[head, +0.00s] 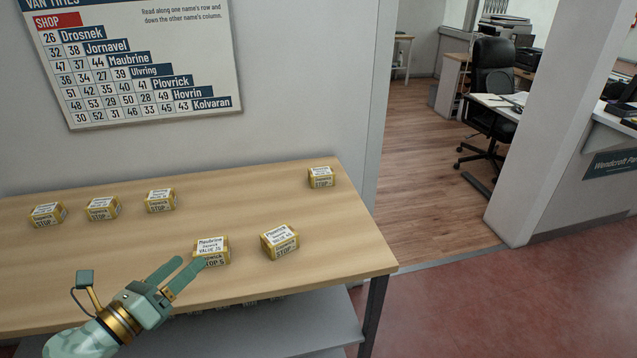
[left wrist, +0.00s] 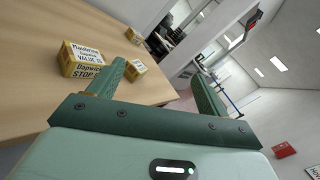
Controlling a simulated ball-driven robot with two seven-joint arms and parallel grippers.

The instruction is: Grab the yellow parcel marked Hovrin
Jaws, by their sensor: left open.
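Several yellow parcels with white labels lie on the wooden counter. The front parcel (head: 211,251) reads Maubrine, or a name close to it, with STOP 5 on its side. The parcel to its right (head: 280,242) seems to read Plovrick. The labels of the left parcel (head: 47,215), the second (head: 103,208), the third (head: 160,200) and the back-right parcel (head: 320,177) are too small to read surely; I cannot tell which says Hovrin. My left gripper (head: 190,266) is open and empty, its fingertips just beside the front parcel. My right gripper is out of view.
A wall chart (head: 140,60) lists names, Hovrin among them, beside numbers. The counter (head: 110,260) is bare between the parcels and ends at the right by a doorway (head: 410,170). A grey shelf (head: 270,335) lies below, with things on it partly hidden.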

